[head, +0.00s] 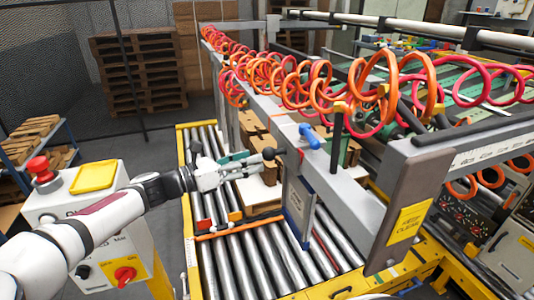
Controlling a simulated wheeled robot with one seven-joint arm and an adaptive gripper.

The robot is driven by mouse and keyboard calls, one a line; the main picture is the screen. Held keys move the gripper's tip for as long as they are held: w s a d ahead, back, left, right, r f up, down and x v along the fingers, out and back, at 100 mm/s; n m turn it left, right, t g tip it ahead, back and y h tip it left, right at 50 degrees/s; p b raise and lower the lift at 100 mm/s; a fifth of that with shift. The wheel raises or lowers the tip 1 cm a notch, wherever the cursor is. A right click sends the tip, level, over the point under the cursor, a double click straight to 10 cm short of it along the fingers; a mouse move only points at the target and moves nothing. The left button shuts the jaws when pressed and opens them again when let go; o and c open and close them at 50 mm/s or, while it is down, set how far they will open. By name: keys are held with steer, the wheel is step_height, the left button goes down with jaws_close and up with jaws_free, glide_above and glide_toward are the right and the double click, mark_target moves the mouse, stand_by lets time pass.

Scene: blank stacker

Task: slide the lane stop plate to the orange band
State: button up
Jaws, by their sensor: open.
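A grey plate with blue edges (299,205) stands upright over the roller lane, below the long grey rail; it looks like the lane stop plate. A blue handle (310,137) sits on the rail above it. An orange band (237,229) crosses the rollers to the left of the plate, with a small orange-red block above it. My gripper (222,177) is open, left of the plate and apart from it. A rod with a dark ball knob (268,154) is just beyond the fingers; I cannot tell whether they touch it.
Orange and red coiled hoses (300,85) run above the rail. A grey end plate with a yellow label (408,215) stands at the front right. A control box with a red button (40,168) is at the left. Cartons lie behind the plate; the front rollers (265,262) are bare.

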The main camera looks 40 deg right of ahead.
mark_target(269, 153)
steer(key=d, duration=0.4)
steer(key=d+p, duration=0.1)
steer(key=d, duration=0.1)
steer(key=shift+s+d, duration=0.25)
steer(key=shift+s, duration=0.05)
jaws_close()
